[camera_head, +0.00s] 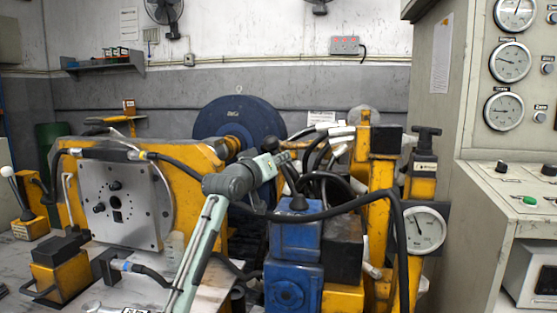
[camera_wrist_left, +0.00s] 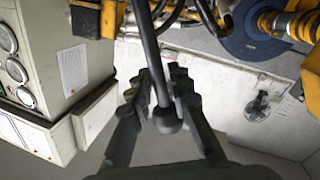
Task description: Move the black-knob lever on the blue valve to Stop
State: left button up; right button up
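The blue valve (camera_head: 293,270) stands at the lower middle of the head view, with a black boot (camera_head: 298,203) on top. Its black lever (camera_head: 289,178) rises from there and leans up and to the left. I cannot tell whether the fingers touch the knob or rod. No Stop marking is readable. My right gripper is not in view.
Black hoses (camera_head: 330,212) loop close around the valve and lever. A yellow frame (camera_head: 383,200) and a pressure gauge (camera_head: 424,230) stand to the right. A gauge cabinet (camera_head: 480,110) fills the far right. A large blue disc (camera_head: 240,118) is behind.

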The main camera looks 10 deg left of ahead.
pick_arm(q)
grip_shut()
jog(key=d+m, duration=0.1)
jog(key=d+r+m, duration=0.1)
jog(key=d+m, duration=0.1)
jog(key=d+m+g, duration=0.1)
jog(key=d, duration=0.1)
jog(key=shift+d+r+m+y, duration=0.15)
jog(key=shift+d+m+y, duration=0.1)
jog(key=shift+m+y, duration=0.05)
jog(key=shift+o, duration=2.3)
grip_release()
